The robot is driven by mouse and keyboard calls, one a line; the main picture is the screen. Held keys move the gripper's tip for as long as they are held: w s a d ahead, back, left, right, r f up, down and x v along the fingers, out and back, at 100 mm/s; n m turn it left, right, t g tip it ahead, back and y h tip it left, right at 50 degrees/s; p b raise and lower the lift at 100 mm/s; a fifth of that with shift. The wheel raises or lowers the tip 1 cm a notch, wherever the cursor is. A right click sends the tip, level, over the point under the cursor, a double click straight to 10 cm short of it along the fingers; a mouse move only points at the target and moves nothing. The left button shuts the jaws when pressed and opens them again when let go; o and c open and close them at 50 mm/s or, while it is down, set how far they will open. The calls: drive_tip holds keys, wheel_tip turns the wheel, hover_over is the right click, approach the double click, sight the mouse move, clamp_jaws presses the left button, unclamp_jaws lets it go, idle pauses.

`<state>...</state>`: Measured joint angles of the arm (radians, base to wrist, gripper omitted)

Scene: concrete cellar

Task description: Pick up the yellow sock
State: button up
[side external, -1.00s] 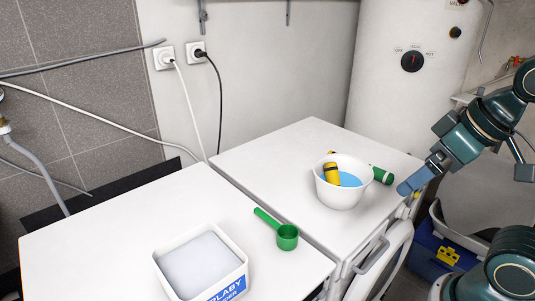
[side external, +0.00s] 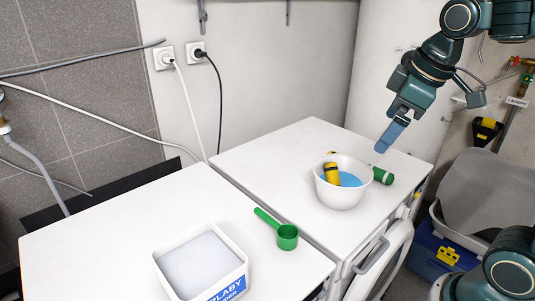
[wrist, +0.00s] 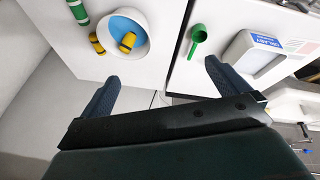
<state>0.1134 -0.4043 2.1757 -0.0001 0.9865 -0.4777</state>
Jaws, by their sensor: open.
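A yellow roll with a dark band, which looks like a rolled sock, leans inside the white bowl (side external: 340,195); this yellow roll (side external: 332,174) also shows in the wrist view (wrist: 127,42). A second yellow roll with a dark band (wrist: 96,43) lies outside the bowl in the wrist view; in the side view only a bit of it (side external: 331,153) shows behind the rim. I cannot tell which is the yellow sock. My gripper (side external: 387,142) is open and empty, above and to the right of the bowl; its fingers (wrist: 158,84) stand wide apart in the wrist view.
A green roll with white bands (side external: 382,175) lies right of the bowl. A green scoop (side external: 287,238) and a white powder tub (side external: 242,281) stand on the nearer white top. The bowl has blue inside. A gap separates the two tops.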

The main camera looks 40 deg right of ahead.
drive_tip(key=w+d+f+n+g, duration=0.1)
drive_tip(key=w+d+n, duration=0.3)
drive_tip(key=w+d, duration=0.3)
drive_tip(key=w+d+f+n+g, duration=0.1)
drive_tip(key=w+d+n, duration=0.35)
drive_tip(key=w, duration=0.55)
drive_tip(key=w+d+f+n+g, duration=0.1)
drive_tip(key=w+d+f+n, duration=0.2)
drive_tip(key=d+f, duration=0.4)
drive_tip(key=w+d+f+n+g, duration=0.1)
drive_tip(key=w+d+f+n, duration=0.2)
drive_tip(key=w+d+f, duration=0.2)
drive_tip(key=d+f, duration=0.2)
drive_tip(key=d, duration=0.1)
drive_tip(key=shift+w, duration=0.15)
drive_tip(key=shift+f+n, duration=0.2)
drive_tip(key=shift+n, duration=0.05)
drive_tip(key=shift+f, duration=4.2)
